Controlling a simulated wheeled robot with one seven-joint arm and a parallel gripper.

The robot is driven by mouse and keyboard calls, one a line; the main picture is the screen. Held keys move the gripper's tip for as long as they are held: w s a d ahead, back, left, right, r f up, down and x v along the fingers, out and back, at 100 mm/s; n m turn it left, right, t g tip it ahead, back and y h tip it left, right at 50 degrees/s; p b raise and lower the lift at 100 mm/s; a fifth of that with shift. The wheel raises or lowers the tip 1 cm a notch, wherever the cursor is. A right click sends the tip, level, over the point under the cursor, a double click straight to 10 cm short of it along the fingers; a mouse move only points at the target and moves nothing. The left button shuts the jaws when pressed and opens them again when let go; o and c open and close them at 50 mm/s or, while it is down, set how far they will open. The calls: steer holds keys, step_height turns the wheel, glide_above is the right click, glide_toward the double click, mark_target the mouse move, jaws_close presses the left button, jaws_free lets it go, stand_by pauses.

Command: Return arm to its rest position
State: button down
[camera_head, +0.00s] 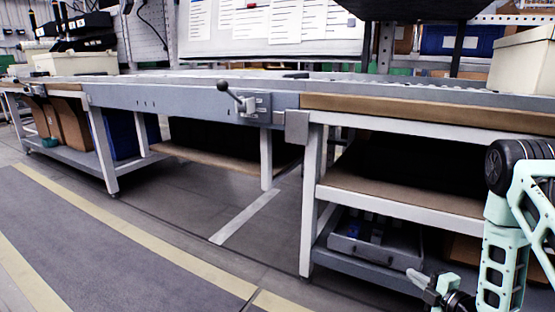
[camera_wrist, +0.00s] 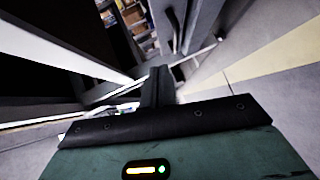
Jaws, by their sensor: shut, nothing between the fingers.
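My gripper (camera_head: 418,279) is low at the bottom right of the head view, in front of the lower shelf of the right-hand bench. Its fingers point left and are shut with nothing between them. My mint-green arm folds down along the right edge of the head view. In the wrist view the fingers (camera_wrist: 157,88) show as one dark closed shape beyond the dark plate and green housing. The view past them is tilted, with pale bench legs and floor. No screwdriver shows clearly in either view.
A long workbench (camera_head: 185,101) with a lever handle (camera_head: 236,95) crosses the head view. A grey tray (camera_head: 372,250) lies on the lower right shelf, close to my gripper. A pale bin (camera_head: 523,62) stands on top at right. Open floor (camera_head: 165,240) with yellow stripes lies in front.

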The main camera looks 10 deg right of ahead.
steer(key=w+a+r+m+g+p, duration=0.3)
steer(key=w+a+r+g, duration=0.1)
steer(key=a+r, duration=0.6)
steer(key=s+a+r+m+g+p, duration=0.3)
steer(key=s+a+r, duration=0.2)
steer(key=a+r, duration=0.4)
steer(key=s+a+r+m+g+h+p, duration=0.1)
steer(key=s+a+r+m+g+p, duration=0.15)
steer(key=s+r, duration=0.45)
steer(key=s+a+r+m+g+h+p, duration=0.1)
steer(key=s+a+r+g, duration=0.25)
steer(key=s, duration=0.85)
steer(key=s+a+r+m+g+h+p, duration=0.15)
steer(key=s+a+r, duration=0.25)
steer(key=s, duration=0.5)
step_height(320, 180, up, 38)
steer(key=p, duration=3.8)
steer(key=shift+s+m, duration=0.25)
steer(key=shift+m, duration=0.05)
steer(key=shift+g, duration=0.25)
